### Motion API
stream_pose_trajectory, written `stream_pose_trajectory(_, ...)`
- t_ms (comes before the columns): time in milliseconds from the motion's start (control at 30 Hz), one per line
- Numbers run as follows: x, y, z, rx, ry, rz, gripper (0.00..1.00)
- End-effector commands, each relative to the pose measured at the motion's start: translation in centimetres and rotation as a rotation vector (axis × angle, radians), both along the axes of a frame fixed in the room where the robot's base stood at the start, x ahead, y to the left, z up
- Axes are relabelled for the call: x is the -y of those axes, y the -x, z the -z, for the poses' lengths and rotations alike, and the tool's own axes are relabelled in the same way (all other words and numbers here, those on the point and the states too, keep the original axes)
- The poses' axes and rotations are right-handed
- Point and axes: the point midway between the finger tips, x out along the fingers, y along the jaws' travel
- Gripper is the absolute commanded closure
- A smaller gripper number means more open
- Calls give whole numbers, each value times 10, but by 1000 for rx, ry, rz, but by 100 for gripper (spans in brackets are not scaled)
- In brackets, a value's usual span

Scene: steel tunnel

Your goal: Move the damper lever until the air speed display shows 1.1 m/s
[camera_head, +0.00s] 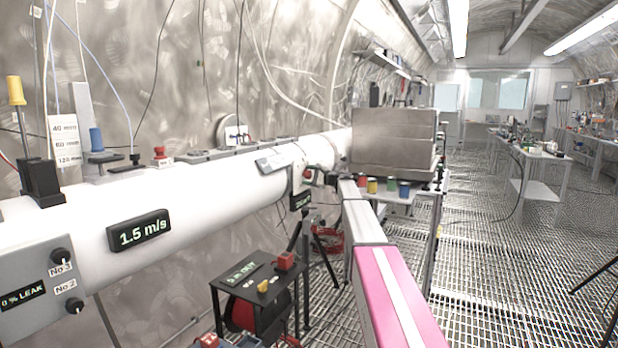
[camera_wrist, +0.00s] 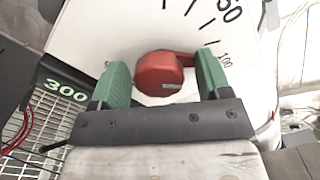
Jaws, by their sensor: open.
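The air speed display (camera_head: 139,231) on the white pipe reads 1.5 m/s in the head view. In the wrist view, my gripper (camera_wrist: 163,72) is open, its green fingers either side of a round red handle (camera_wrist: 160,74) with a short arm towards the right finger. A gap shows at the left finger; contact on the right is unclear. The white dial plate (camera_wrist: 120,30) behind it carries marks, 100 among them. A yellow-topped upright handle (camera_head: 16,92) stands on the pipe at far left. No label shows which handle is the damper lever.
A green-lit 300 display (camera_wrist: 66,90) shows beside the dial. A leak panel (camera_head: 45,290) with two black knobs hangs at lower left. A low black table (camera_head: 262,290) stands below the pipe. Grated floor (camera_head: 490,250) is open at right.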

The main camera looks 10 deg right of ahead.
Motion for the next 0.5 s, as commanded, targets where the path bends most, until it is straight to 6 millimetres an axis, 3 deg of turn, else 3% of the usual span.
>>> stream_pose_trajectory(167, 0, 0, 0, 0, 0, 0, 29)
stream_pose_trajectory(300, 0, 0, 0, 0, 0, 0, 75)
stream_pose_trajectory(333, 0, 0, 0, 0, 0, 0, 79)
stream_pose_trajectory(500, 0, 0, 0, 2, 2, 0, 79)
